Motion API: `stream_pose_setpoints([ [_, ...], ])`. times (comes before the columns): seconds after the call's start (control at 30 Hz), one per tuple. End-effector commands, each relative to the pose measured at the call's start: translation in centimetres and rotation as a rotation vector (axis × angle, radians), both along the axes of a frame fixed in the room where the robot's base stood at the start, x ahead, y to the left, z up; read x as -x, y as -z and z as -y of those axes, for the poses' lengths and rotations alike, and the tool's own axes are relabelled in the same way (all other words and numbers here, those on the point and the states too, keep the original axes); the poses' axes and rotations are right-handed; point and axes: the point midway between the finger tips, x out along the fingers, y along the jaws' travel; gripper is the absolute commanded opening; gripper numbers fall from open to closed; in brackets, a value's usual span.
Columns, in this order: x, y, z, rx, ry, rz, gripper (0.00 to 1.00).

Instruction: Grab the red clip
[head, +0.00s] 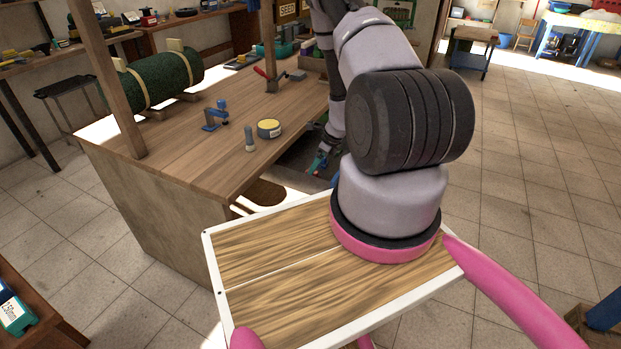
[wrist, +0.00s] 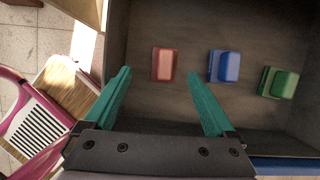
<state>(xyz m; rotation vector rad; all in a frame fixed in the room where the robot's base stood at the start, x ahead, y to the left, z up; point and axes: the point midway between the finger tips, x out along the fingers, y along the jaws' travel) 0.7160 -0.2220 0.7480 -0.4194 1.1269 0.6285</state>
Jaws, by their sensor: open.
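The red clip (wrist: 164,65) lies on the grey floor of an open drawer-like compartment (wrist: 205,25) in the wrist view. My gripper (wrist: 158,72) is open, with its two teal fingers apart. The red clip appears between and slightly beyond the fingertips, with nothing held; its height gap to the fingers is hard to tell. In the head view, my gripper (head: 319,163) is small and partly hidden by my arm, low beside the wooden bench, over the dark compartment. I cannot make out the red clip there.
A blue clip (wrist: 224,66) and a green clip (wrist: 277,82) lie right of the red one. The compartment walls stand close around. On the bench (head: 200,165) are a blue clamp (head: 214,116), a yellow-topped tin (head: 269,128) and a red-handled clamp (head: 270,78).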

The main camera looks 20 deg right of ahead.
Motion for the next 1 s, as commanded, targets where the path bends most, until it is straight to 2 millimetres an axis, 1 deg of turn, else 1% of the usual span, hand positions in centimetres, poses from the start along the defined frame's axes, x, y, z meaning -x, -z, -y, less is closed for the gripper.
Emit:
stream_pose_setpoints([
  [0.03, -0.2, 0.6, -0.2, 0.000, -0.001, 0.000, 0.90],
  [0.23, -0.7, 2.0, -0.4, 0.000, -0.001, 0.000, 0.90],
  [0.4, -1.7, 4.4, -0.5, -0.001, -0.001, 0.000, 0.90],
  [0.5, -2.1, 5.5, -0.8, -0.001, -0.001, 0.000, 0.90],
  [0.6, -2.3, 6.0, -1.0, 0.000, -0.001, 0.001, 0.90],
  [0.8, -2.3, 6.1, -1.0, 0.000, -0.001, 0.001, 0.90],
  [0.83, -2.3, 6.0, -1.0, 0.000, -0.002, 0.001, 0.86],
  [0.87, -2.3, 6.0, -1.0, 0.000, -0.002, 0.001, 0.75],
  [0.9, -2.3, 6.0, -1.0, 0.000, -0.002, 0.001, 0.59],
  [0.97, -2.3, 6.0, -1.0, 0.000, -0.002, 0.001, 0.36],
  [1.0, -2.3, 6.0, -1.0, 0.000, -0.002, 0.001, 0.21],
])
